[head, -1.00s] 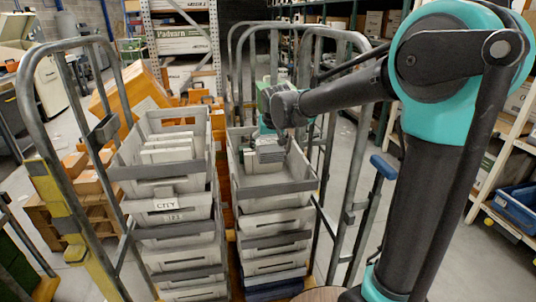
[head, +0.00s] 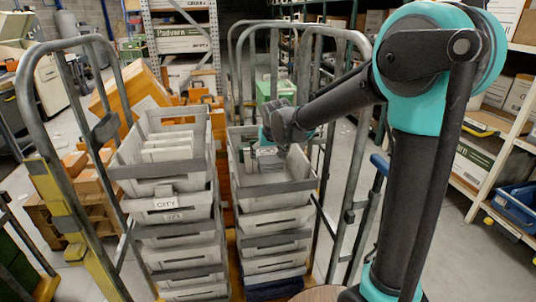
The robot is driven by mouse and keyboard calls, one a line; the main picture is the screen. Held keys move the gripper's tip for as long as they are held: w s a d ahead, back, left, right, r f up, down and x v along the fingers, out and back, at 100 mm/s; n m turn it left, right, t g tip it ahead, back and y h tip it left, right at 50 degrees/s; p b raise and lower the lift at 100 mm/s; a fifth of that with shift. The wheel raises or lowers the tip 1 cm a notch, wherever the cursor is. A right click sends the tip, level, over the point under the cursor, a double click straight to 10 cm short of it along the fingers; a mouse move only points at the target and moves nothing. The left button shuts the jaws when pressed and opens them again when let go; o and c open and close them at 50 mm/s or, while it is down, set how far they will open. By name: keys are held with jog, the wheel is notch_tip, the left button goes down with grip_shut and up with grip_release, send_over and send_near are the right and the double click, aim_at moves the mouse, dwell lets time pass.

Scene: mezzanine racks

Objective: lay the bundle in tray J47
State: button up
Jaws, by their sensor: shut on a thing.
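My gripper (head: 262,149) is over the top tray (head: 282,187) of the right-hand stack, within its rim as seen here. It is shut on a small grey-white bundle (head: 268,163), partly hidden by the gripper and wrist. The bundle is low in the tray opening; I cannot tell whether it touches the tray floor. No J47 marking is readable on this tray.
Both tray stacks stand between the grey tubular frames (head: 40,110) of a cart. A green box (head: 277,90) and orange boxes (head: 200,97) are behind. Shelving (head: 485,170) with boxes and a blue bin (head: 516,205) lines the right. Open floor lies at the lower right.

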jog(key=o, duration=1.2)
jog(key=shift+c, duration=0.2)
jog(key=shift+r, duration=0.1)
jog(key=shift+r, duration=0.3)
jog(key=v, duration=1.2)
jog(key=shift+r, duration=0.2)
